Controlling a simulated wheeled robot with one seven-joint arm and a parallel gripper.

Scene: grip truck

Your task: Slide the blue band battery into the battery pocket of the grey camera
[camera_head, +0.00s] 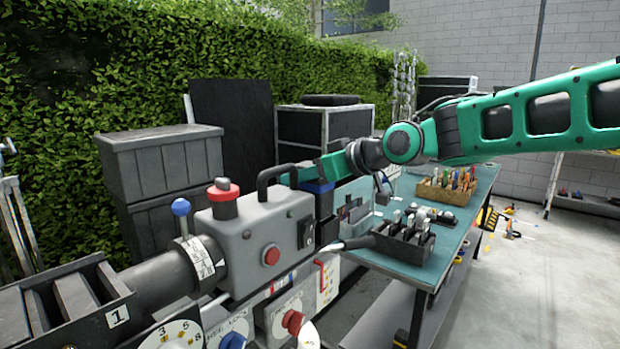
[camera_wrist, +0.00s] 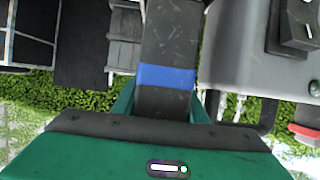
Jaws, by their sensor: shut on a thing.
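The grey camera (camera_head: 255,235) has a black top handle and a red-capped knob. It also fills the right of the wrist view (camera_wrist: 235,50). My gripper (camera_head: 318,178) is at the camera's right end in the head view. It is shut on the blue band battery (camera_head: 319,187), a dark block with a blue band. In the wrist view the battery (camera_wrist: 167,76) extends away from between the green fingers (camera_wrist: 165,108), beside the camera body. The battery pocket is not clearly visible, and I cannot tell whether the battery's far end touches or enters it.
A teal workbench (camera_head: 465,210) to the right carries a black tray (camera_head: 405,246) and a wooden box of tools (camera_head: 445,190). Dark grey crates (camera_head: 160,165) and a hedge stand behind. Control panels lie below the camera. Paved floor is open at right.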

